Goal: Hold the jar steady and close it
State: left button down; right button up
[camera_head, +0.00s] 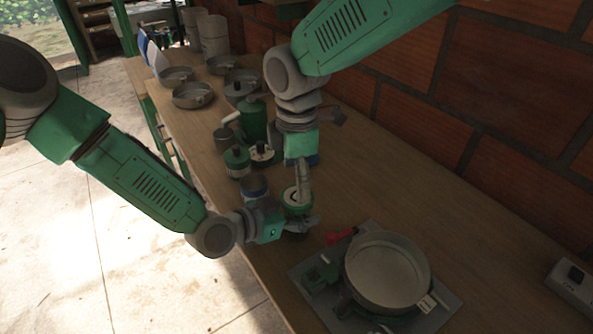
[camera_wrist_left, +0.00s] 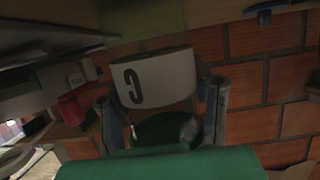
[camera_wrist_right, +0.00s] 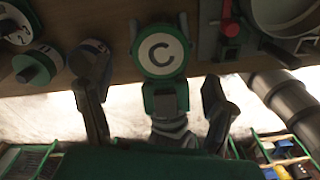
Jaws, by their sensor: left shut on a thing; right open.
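The jar (camera_head: 296,208) stands on the wooden table near its front edge. It has a white side label with a C in the left wrist view (camera_wrist_left: 155,78). A green-rimmed lid with a white C disc (camera_wrist_right: 160,49) is on its top; I cannot tell whether it is fully seated. My left gripper (camera_head: 295,226) is shut on the jar, its fingers on either side of the body. My right gripper (camera_head: 301,190) points down just above the jar from the wall side. Its fingers are spread and empty in the right wrist view (camera_wrist_right: 157,108).
A grey-and-blue cup (camera_head: 254,186), a green container with a black knob (camera_head: 237,159) and several other vessels stand close by to the left. A burner with a wide pan (camera_head: 388,270) and red handle (camera_head: 341,236) is on the right. The brick wall (camera_head: 425,75) borders the table.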

aim_at(297, 216)
jog(key=r+n, duration=0.1)
jog(key=n, duration=0.2)
jog(key=shift+r+n, duration=0.2)
jog(key=shift+n, duration=0.1)
jog(key=n, duration=0.1)
jog(key=r+n, duration=0.1)
jog(key=n, duration=0.3)
jog(key=shift+d+r, duration=0.1)
jog(key=shift+r, duration=0.25)
jog(key=shift+f, duration=4.05)
jog(key=c, duration=1.2)
